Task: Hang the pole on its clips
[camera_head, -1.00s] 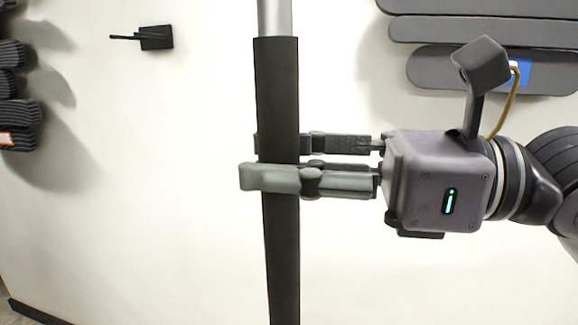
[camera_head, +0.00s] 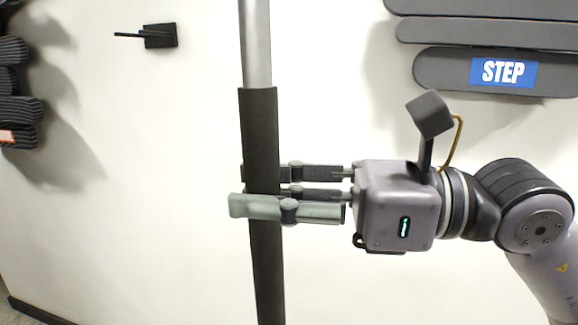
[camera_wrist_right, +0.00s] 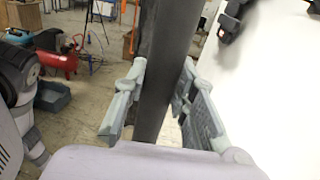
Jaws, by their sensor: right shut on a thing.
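The pole (camera_head: 256,50) stands nearly upright in the head view, with a bare grey metal upper part and a black sleeve (camera_head: 264,140) below. Its top and bottom run out of the picture. My right gripper (camera_head: 262,192) comes in from the right and is shut on the black sleeve. In the right wrist view the pole (camera_wrist_right: 168,60) runs between the two fingers (camera_wrist_right: 155,105). A black clip (camera_head: 160,36) with a thin prong pointing left is on the white wall, left of the pole and apart from it. My left gripper is not in view.
Grey step boards (camera_head: 440,72), one with a blue STEP label, hang on the wall at upper right. Dark ribbed rolls (camera_head: 14,108) stick out at the left edge. The wall between clip and pole is bare. A red machine (camera_wrist_right: 60,62) stands on the floor behind.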

